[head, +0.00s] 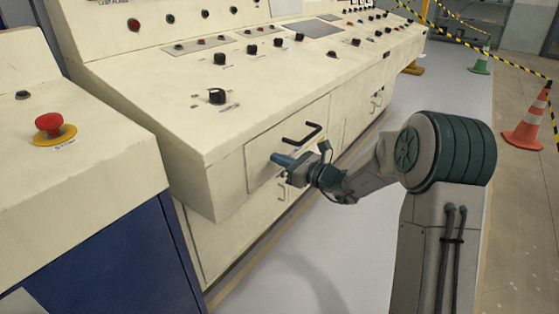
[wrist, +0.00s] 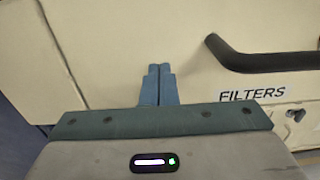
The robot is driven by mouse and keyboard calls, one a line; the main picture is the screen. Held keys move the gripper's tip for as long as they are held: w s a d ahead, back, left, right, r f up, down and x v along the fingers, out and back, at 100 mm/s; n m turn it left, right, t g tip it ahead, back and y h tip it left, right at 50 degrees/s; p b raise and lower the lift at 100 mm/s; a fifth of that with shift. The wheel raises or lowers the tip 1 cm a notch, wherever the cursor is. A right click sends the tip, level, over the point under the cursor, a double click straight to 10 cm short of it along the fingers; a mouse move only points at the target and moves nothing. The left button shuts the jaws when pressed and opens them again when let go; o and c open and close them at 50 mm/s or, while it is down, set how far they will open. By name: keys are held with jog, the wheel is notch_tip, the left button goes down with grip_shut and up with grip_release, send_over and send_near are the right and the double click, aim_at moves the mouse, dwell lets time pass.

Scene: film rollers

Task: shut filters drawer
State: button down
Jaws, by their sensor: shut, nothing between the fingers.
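The filters drawer (head: 262,170) is a cream front panel in the side of the console, with a black bar handle (head: 302,134). In the wrist view its handle (wrist: 262,60) is at the upper right, above a "FILTERS" label (wrist: 252,94). The drawer front looks flush or nearly flush with the console; I cannot tell if a small gap is left. My gripper (head: 279,159) is shut and empty, its blue fingertips pointing at the drawer front, left of and below the handle. The fingertips (wrist: 159,72) are at or very near the panel; contact is unclear.
The console top (head: 270,70) carries knobs and buttons. A second cabinet with a red emergency button (head: 49,123) stands at left. More handles sit below and right of the drawer. The grey floor (head: 330,260) beside the console is clear; an orange cone (head: 527,125) stands far right.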

jog(key=shift+w+a+r, duration=0.1)
jog(key=shift+r, duration=0.15)
jog(key=p+v, duration=0.3)
jog(key=v, duration=1.1)
jog(key=s+a+r+n+g+h+p, duration=0.3)
jog(key=s+r+n+g+p, duration=0.2)
jog(key=s+r+n+p, duration=0.3)
jog(key=s+a+r+n+g+h+p, duration=0.2)
jog(key=s+r+n+g+p, duration=0.35)
jog(key=s+r+p, duration=0.4)
jog(key=s+d+r+n+t+h+p, duration=0.3)
jog(key=s+d+r+n+h+p, duration=0.7)
jog(key=r, duration=0.4)
jog(key=d+n+p, duration=0.1)
jog(key=p, duration=0.1)
jog(key=shift+s+p, duration=0.2)
jog(key=shift+p, duration=0.1)
jog(key=shift+d, duration=0.1)
